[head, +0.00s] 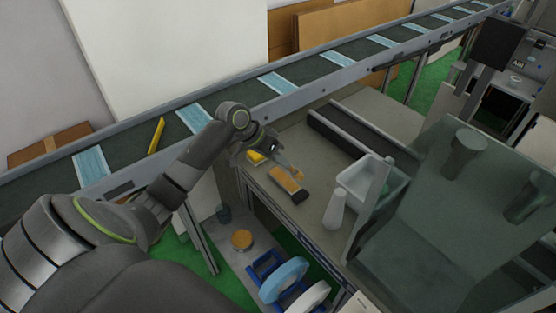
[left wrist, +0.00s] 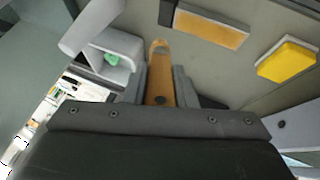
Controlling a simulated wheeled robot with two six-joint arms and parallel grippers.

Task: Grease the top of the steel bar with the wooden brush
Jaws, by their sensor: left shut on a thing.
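My left gripper (head: 283,163) is over the near left part of the worktable. It is shut on the wooden brush, whose tan handle (left wrist: 159,75) with a dark hole stands between the fingers in the left wrist view. The brush's bristles are not clearly visible. An orange-topped block with a dark end (head: 287,180) lies just beyond the fingers; it also shows in the left wrist view (left wrist: 210,27). A long dark strip with pale metal edges (head: 350,137) lies farther back on the table; I cannot tell whether it is the steel bar. My right gripper is out of view.
A yellow block (left wrist: 287,60) lies near the orange one. A white bottle (head: 335,211) and a pale bin (head: 355,187) holding something green stand to the right. A conveyor (head: 240,100) with blue masks runs behind. A see-through panel (head: 400,240) rises at right.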

